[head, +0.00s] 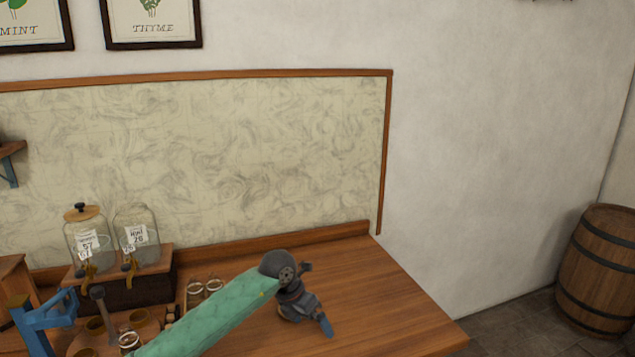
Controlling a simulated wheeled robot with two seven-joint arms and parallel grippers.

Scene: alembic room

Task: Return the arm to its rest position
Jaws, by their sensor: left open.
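My left arm (205,315), in a green padded sleeve, reaches in from the bottom left over the wooden counter (385,290). Its dark grey gripper (316,297) is over the right part of the counter, clear of the jars. The gripper is open and nothing shows between its fingers. The forearm hides part of the counter behind it. My right gripper is not in view.
Two glass dispensers (87,235) (137,235) with taps stand on a wooden stand at the left. Small glass jars (204,289), a blue metal device (42,318) and brown vessels crowd the left side. The counter's right end is bare. A barrel (598,270) stands at far right.

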